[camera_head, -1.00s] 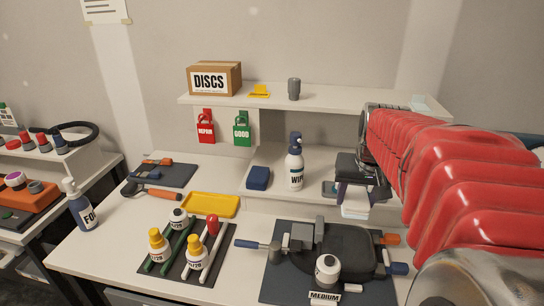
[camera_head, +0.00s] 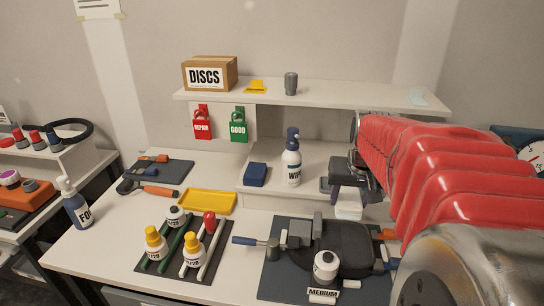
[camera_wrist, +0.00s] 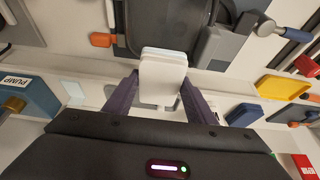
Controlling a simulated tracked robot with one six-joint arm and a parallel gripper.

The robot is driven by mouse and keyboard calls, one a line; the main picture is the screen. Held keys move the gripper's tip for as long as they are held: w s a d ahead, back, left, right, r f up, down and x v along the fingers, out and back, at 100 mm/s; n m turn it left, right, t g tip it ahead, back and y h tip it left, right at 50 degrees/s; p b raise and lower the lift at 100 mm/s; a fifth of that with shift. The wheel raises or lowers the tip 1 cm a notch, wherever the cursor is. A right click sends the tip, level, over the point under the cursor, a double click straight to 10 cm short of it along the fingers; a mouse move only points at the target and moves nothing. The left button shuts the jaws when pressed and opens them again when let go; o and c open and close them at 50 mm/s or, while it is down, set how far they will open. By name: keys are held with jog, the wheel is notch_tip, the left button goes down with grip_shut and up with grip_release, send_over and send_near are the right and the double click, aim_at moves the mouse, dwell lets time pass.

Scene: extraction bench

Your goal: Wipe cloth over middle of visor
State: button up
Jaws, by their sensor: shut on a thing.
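My gripper (camera_head: 348,192) is shut on a folded white cloth (camera_head: 349,210), which hangs below the dark fingers over the back of the bench. In the wrist view my gripper (camera_wrist: 158,100) has its purple fingers on either side of the cloth (camera_wrist: 163,65). A dark rounded piece (camera_head: 347,243), which seems to be the visor, lies on the dark mat in front of the cloth. It also shows at the top of the wrist view (camera_wrist: 135,30), partly behind the cloth. The cloth appears apart from it in the head view.
A white bottle (camera_head: 326,263) stands by the MEDIUM label. A WIPE bottle (camera_head: 292,165) and a blue block (camera_head: 255,175) stand left of my gripper. A white shelf (camera_head: 330,93) runs above.

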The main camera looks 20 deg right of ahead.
aim_at(349, 217)
jog(key=shift+f, duration=1.7)
jog(key=shift+f, duration=0.95)
jog(key=shift+s+a, duration=0.4)
jog(key=shift+s, duration=0.2)
jog(key=shift+s+a, duration=0.35)
jog(key=shift+s, duration=0.2)
jog(key=shift+s+a, duration=0.25)
jog(key=shift+s, duration=0.1)
jog(key=shift+s+a+f, duration=0.15)
jog(key=shift+s+a, duration=0.4)
jog(key=shift+s, duration=0.25)
